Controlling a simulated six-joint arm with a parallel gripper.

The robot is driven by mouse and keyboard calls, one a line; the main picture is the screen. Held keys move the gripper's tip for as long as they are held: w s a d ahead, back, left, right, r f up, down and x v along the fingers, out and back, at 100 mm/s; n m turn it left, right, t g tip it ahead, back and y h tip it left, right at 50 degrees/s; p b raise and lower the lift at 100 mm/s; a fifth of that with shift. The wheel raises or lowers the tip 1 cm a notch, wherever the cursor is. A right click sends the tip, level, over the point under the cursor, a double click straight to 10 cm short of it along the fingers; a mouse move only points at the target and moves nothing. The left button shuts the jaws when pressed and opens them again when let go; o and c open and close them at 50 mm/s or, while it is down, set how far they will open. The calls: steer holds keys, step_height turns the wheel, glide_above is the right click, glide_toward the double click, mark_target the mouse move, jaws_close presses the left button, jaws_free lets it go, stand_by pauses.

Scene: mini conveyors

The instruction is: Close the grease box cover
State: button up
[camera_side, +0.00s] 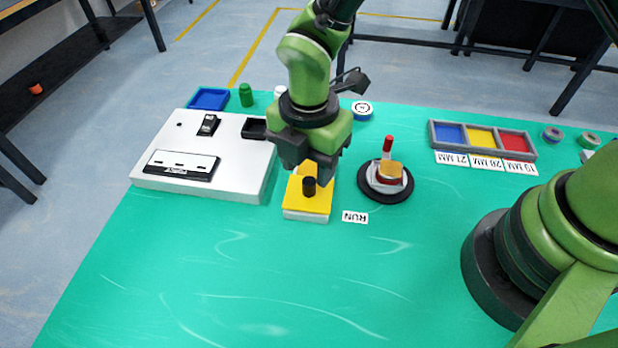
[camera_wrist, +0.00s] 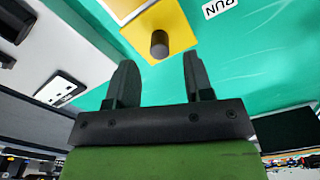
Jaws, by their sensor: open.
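A low white box with a yellow top and a black knob (camera_side: 308,201) stands left of the RUN label. I cannot tell for sure that it is the grease box; its yellow top looks flat and closed. It also shows at the top of the wrist view, with the yellow top (camera_wrist: 176,28) and dark knob beyond my fingers. My gripper (camera_side: 309,173) is open and empty, fingers pointing down, just above and behind the knob in the side view. In the wrist view the knob lies ahead of the gap between the fingertips (camera_wrist: 159,62). The fingers hide part of the box's far side.
A white console (camera_side: 235,165) with a black open bin (camera_side: 254,128) stands left. Right are a round black base (camera_side: 369,192) with a red-tipped post, and a three-colour tray (camera_side: 434,142). A blue tray (camera_side: 209,99) and green jar (camera_side: 246,95) stand behind. The front mat is clear.

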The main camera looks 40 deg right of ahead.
mark_target(309, 180)
steer(key=shift+f, duration=2.2)
jaws_close()
steer(key=shift+w, duration=0.1)
